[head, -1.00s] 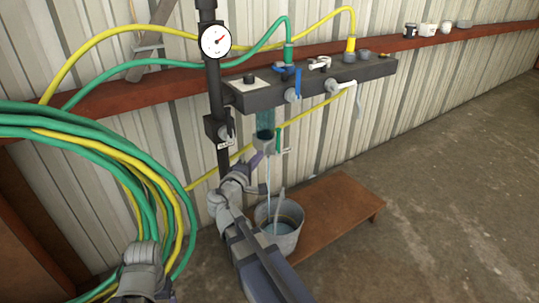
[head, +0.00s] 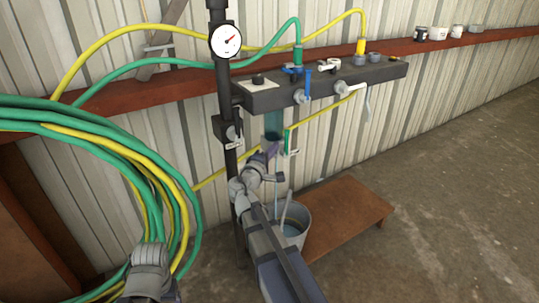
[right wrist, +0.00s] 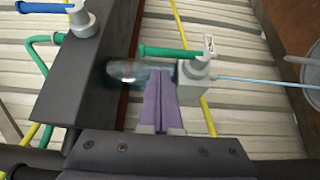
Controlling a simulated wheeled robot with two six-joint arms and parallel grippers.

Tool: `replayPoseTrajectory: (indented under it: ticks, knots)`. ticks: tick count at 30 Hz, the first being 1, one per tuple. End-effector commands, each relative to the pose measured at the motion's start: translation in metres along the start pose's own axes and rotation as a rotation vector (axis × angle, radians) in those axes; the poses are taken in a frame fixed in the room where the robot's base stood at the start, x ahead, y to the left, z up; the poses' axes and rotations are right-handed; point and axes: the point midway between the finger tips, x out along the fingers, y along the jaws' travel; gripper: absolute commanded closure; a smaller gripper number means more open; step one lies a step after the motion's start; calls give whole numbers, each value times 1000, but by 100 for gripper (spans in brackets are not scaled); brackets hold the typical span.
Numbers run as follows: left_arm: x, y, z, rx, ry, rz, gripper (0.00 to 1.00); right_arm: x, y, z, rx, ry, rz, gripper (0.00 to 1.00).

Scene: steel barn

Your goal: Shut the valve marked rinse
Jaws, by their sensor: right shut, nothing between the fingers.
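A small valve (right wrist: 193,75) with a green lever (right wrist: 170,51) hangs under the dark manifold, below a clear tube (right wrist: 127,73). A white tag (right wrist: 208,45) sits at the lever's end; its writing is too small to read. A thin water stream (right wrist: 265,83) leaves this valve. The green lever also shows in the head view (head: 288,140), pointing roughly up and down. My right gripper (head: 273,148) is shut and empty. In the right wrist view its purple fingers (right wrist: 161,74) lie beside the valve body, near the lever. My left gripper is out of view.
The manifold (head: 325,84) also carries a blue-handled valve (head: 303,92) and a white-handled one (head: 352,88). Coiled hoses (head: 165,170) hang at left.

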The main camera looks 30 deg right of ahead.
Motion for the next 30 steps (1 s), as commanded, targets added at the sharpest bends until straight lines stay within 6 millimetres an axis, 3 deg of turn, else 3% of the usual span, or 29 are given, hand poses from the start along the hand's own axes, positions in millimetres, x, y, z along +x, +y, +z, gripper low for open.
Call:
replayPoseTrajectory:
  ticks: [3,9,23,30]
  knots:
    - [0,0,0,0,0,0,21,20,0,-1,0,-2,0,100]
    - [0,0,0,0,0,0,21,37,0,0,0,0,0,100]
    - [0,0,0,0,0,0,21,40,0,0,1,1,-1,100]
    - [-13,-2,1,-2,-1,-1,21,43,5,2,25,0,-39,100]
